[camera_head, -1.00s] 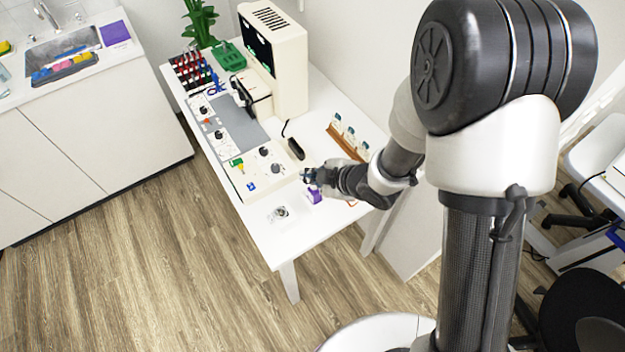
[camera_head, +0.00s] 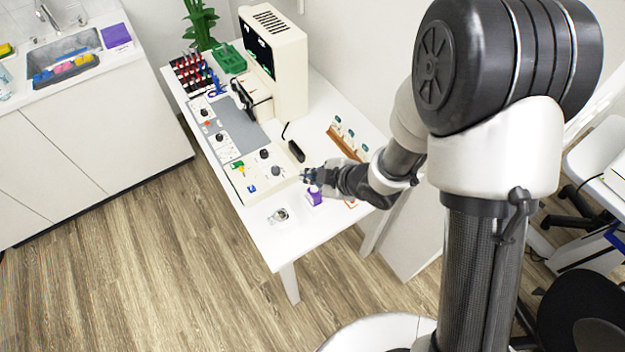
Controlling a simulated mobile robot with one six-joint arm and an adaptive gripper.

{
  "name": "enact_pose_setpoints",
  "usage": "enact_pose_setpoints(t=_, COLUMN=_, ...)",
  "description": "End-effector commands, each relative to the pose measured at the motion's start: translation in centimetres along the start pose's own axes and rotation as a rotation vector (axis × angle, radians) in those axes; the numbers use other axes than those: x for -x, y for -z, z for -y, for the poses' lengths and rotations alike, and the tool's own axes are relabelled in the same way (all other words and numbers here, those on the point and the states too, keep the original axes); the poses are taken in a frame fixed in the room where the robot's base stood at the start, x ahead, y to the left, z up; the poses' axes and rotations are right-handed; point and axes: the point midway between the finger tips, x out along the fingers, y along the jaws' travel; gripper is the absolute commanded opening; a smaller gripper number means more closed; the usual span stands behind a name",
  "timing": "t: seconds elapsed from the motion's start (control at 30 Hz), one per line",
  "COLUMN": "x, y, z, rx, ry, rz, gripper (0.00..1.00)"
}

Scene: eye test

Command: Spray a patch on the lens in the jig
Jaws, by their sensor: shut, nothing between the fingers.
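My gripper (camera_head: 306,175) is shut and empty, above the right edge of the white table (camera_head: 300,243). It points left, toward the pale panel. A small clear and grey item (camera_head: 279,215) lies on the table near its front corner, left of and below my gripper in the picture. It may be the lens in its jig, but it is too small to tell. A small purple item (camera_head: 315,197) stands just below my gripper, partly behind it. I cannot make out a sprayer for certain.
A pale panel with dark knobs (camera_head: 270,182) lies left of my gripper. A black item (camera_head: 296,151) lies behind it. A wooden rack (camera_head: 342,143) with several small bottles stands at the right edge. A cream monitor (camera_head: 285,60) stands farther back. The table's front corner is mostly clear.

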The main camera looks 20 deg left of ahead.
Motion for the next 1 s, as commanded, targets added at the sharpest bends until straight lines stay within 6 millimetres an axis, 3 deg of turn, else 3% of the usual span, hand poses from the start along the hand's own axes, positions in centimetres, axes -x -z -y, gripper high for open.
enact_pose_setpoints(t=0.5, x=3.8, y=2.8, z=-2.8, rx=0.001, ry=-0.001, rz=-0.001, gripper=0.00)
enact_pose_setpoints(t=1.0, x=3.8, y=2.8, z=-2.8, rx=0.001, ry=-0.001, rz=-0.001, gripper=0.00)
